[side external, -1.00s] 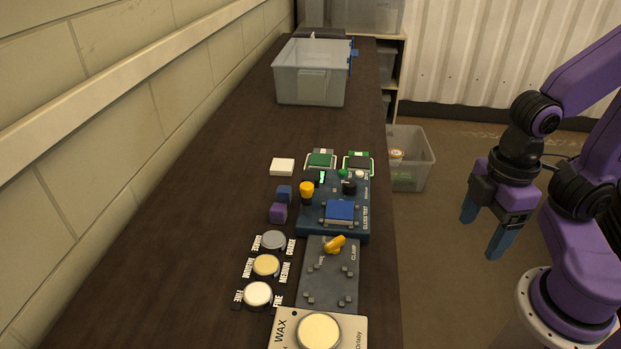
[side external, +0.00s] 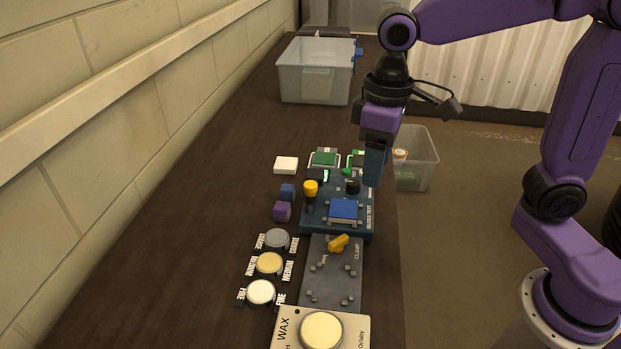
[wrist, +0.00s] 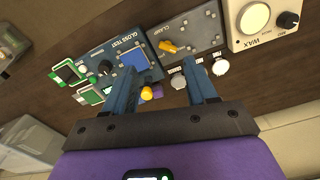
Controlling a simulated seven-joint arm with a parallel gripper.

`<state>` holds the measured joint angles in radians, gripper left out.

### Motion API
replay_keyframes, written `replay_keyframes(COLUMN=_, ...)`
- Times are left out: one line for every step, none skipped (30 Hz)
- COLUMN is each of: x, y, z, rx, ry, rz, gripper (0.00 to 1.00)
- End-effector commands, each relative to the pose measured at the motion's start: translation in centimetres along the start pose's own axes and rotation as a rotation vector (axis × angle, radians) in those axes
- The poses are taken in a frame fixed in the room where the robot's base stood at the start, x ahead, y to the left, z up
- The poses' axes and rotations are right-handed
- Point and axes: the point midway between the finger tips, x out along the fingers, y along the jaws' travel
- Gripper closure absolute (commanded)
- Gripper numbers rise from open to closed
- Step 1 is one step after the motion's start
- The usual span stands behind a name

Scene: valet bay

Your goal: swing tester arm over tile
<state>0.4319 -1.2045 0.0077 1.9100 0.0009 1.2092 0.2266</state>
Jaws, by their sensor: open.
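The gloss tester (side external: 310,222) is a dark blue box on the bench, labelled "GLOSS TEST" in the wrist view (wrist: 96,65). A blue square tile (side external: 343,209) sits on its front part; it also shows in the wrist view (wrist: 134,61). A yellow-topped post (side external: 310,187) stands at its left rear and a black knob (side external: 352,186) at its right rear. Which part is the tester arm, I cannot tell. My gripper (side external: 375,168) is above the tester's right rear side, pointing down, apart from it. In the wrist view, its two blue fingers (wrist: 162,92) are spread with nothing between them.
A grey clamp plate (side external: 333,275) with a yellow lever and a WAX box (side external: 285,330) lie in front. Round pads (side external: 270,263), purple and blue cubes (side external: 284,206) and a white block (side external: 286,165) are left. A clear bin (side external: 316,72) stands behind.

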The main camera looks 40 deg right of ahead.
Motion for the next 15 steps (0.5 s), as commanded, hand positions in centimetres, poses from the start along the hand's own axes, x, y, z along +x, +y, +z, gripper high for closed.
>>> replay_keyframes(x=-0.5, y=0.3, z=-1.6, rx=0.045, ry=0.0, rz=0.001, gripper=0.43)
replay_keyframes(x=-0.8, y=0.5, z=-2.5, rx=0.072, ry=-0.001, rz=0.001, gripper=0.43)
replay_keyframes(x=-1.1, y=0.8, z=-3.6, rx=0.108, ry=-0.002, rz=0.002, gripper=0.43)
replay_keyframes(x=-1.4, y=1.0, z=-4.4, rx=0.135, ry=-0.003, rz=0.002, gripper=0.43)
replay_keyframes(x=-1.7, y=1.2, z=-5.2, rx=0.163, ry=-0.003, rz=0.002, gripper=0.43)
replay_keyframes(x=-2.0, y=1.6, z=-6.2, rx=0.199, ry=-0.004, rz=0.003, gripper=0.43)
replay_keyframes(x=-2.3, y=1.9, z=-6.9, rx=0.226, ry=-0.005, rz=0.003, gripper=0.43)
replay_keyframes(x=-2.6, y=2.1, z=-7.7, rx=0.253, ry=-0.006, rz=0.004, gripper=0.43)
replay_keyframes(x=-2.9, y=2.5, z=-8.6, rx=0.289, ry=-0.007, rz=0.004, gripper=0.43)
replay_keyframes(x=-3.1, y=2.8, z=-9.3, rx=0.316, ry=-0.007, rz=0.005, gripper=0.43)
replay_keyframes(x=-3.3, y=3.1, z=-9.9, rx=0.342, ry=-0.008, rz=0.005, gripper=0.43)
replay_keyframes(x=-3.6, y=3.6, z=-10.7, rx=0.376, ry=-0.009, rz=0.006, gripper=0.43)
replay_keyframes(x=-3.8, y=3.9, z=-11.2, rx=0.4, ry=-0.009, rz=0.006, gripper=0.43)
replay_keyframes(x=-4.0, y=4.2, z=-11.7, rx=0.422, ry=-0.01, rz=0.006, gripper=0.43)
replay_keyframes(x=-4.2, y=4.5, z=-12.2, rx=0.449, ry=-0.01, rz=0.006, gripper=0.43)
